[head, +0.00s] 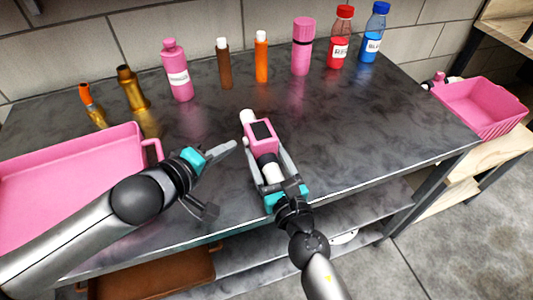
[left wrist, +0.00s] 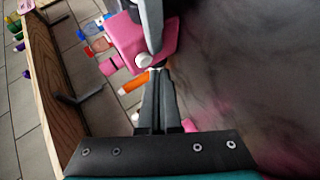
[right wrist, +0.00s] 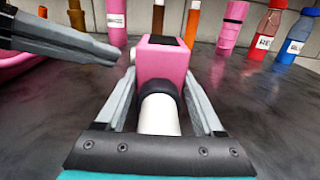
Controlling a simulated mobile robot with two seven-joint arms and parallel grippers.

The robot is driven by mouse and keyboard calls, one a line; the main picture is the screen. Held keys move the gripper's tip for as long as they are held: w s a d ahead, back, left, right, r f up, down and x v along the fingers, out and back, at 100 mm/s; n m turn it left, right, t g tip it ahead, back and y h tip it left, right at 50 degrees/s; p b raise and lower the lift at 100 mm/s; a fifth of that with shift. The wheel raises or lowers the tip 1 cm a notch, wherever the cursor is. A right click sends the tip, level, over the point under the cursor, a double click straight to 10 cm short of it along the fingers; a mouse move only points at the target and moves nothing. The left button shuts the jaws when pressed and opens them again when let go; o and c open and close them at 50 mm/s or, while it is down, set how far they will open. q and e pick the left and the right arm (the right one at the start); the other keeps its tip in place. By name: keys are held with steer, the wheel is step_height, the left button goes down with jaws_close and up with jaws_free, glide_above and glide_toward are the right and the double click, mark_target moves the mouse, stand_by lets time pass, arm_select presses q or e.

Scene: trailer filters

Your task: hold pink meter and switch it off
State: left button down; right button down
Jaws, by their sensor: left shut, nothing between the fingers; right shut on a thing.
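The pink meter (head: 262,146) has a dark screen, a white tip and a white cylindrical handle. My right gripper (head: 264,152) is shut around it and holds it over the front part of the dark table. In the right wrist view the meter (right wrist: 163,62) stands between the two fingers, handle towards me. My left gripper (head: 236,144) is shut and empty, just left of the meter. In the left wrist view its fingertips (left wrist: 160,72) are close to a round white knob on the pink meter (left wrist: 128,38); I cannot tell whether they touch.
Several bottles stand along the back, including a pink one (head: 177,72), a red one (head: 340,38) and a blue one (head: 373,35). A pink tray (head: 75,150) lies at the left. A pink basket (head: 482,108) sits on a wooden shelf at right. The table's right side is clear.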

arm_select(q)
steer(key=shift+s+a, duration=0.3)
steer(key=shift+a, duration=0.6)
steer(key=shift+s+a, duration=0.3)
steer(key=shift+a, duration=0.6)
steer(key=shift+s+a, duration=0.3)
steer(key=shift+a, duration=0.6)
arm_select(e)
jaws_free()
steer(key=v, duration=1.2)
